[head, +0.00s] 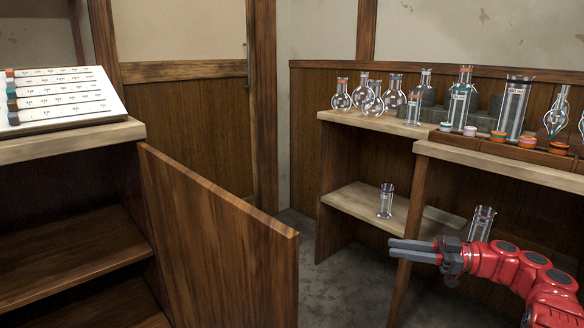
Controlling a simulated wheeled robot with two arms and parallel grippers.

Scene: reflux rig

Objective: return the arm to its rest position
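My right arm comes in from the lower right in the head view, and its gripper (391,249) points left. Its two grey fingers lie side by side with no clear gap, and no object shows between them. The gripper is in front of the right-hand shelf unit, below its top. My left arm and gripper are not in view.
Round flasks (373,99) and other glassware stand on the right-hand shelf unit's top (376,123). A glass vessel (386,201) stands on its lower shelf; another (481,224) is just above my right arm. An open cabinet door (220,240) juts out left. Floor (345,285) between is clear.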

